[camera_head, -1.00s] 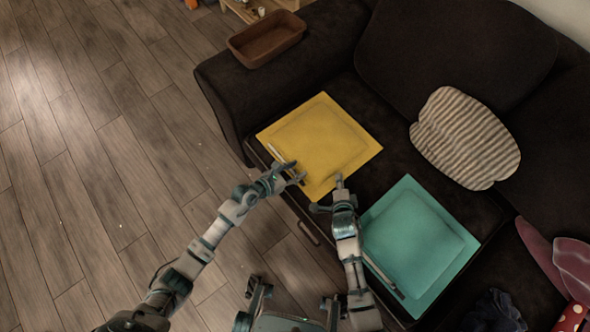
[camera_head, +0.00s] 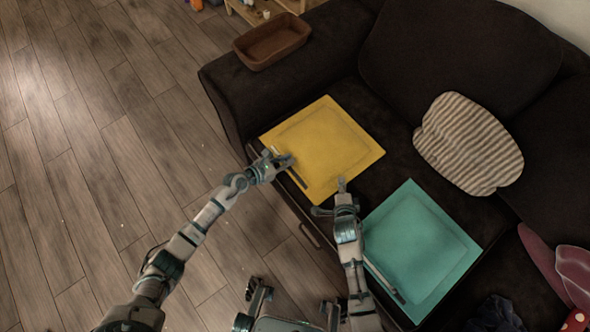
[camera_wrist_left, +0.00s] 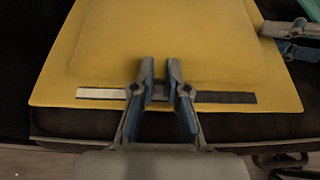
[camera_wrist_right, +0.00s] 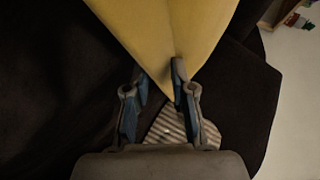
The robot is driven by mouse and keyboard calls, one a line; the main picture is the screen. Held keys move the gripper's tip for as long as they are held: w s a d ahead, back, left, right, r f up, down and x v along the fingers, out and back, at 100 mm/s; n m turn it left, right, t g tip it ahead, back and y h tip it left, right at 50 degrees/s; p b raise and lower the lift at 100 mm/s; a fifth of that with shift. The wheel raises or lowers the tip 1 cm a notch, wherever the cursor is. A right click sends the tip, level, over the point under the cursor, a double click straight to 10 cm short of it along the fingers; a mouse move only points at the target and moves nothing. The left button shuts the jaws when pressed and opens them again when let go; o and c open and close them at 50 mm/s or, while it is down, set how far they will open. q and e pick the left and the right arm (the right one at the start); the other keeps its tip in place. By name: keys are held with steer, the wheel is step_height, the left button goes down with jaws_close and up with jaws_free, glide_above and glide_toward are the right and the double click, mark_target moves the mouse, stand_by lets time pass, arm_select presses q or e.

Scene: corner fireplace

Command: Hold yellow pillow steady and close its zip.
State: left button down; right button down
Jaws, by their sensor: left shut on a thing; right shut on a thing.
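The yellow pillow (camera_head: 322,145) lies flat on the dark sofa seat. Its zip strip runs along the front-left edge. In the left wrist view the strip is pale on the left (camera_wrist_left: 100,93) and dark on the right (camera_wrist_left: 228,97). My left gripper (camera_head: 287,161) is shut on the zip slider (camera_wrist_left: 158,92) between these parts; the fingers mostly hide it. In the left wrist view, its fingertips (camera_wrist_left: 160,75) straddle the strip. My right gripper (camera_head: 342,190) is shut on the pillow's near corner; the right wrist view shows this corner (camera_wrist_right: 167,82) between its fingers.
A teal pillow (camera_head: 420,245) with its own strip lies right of my right gripper. A striped cushion (camera_head: 468,143) rests against the sofa back. A brown tray (camera_head: 272,42) sits on the sofa arm. Wooden floor (camera_head: 90,130) at left is clear.

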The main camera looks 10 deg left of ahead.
mark_target(277, 138)
arm_select(q)
steer(key=w+a, duration=0.4)
steer(key=a, duration=0.1)
steer(key=w+a, duration=0.2)
steer(key=a, duration=0.1)
steer(key=shift+w+f, duration=0.1)
steer(key=shift+f, duration=0.05)
arm_select(e)
steer(key=shift+s+d+f, duration=0.1)
steer(key=shift+s+f, duration=0.05)
steer(key=shift+f, duration=0.2)
arm_select(q)
steer(key=c, duration=1.1)
jaws_free()
steer(key=v, duration=1.2)
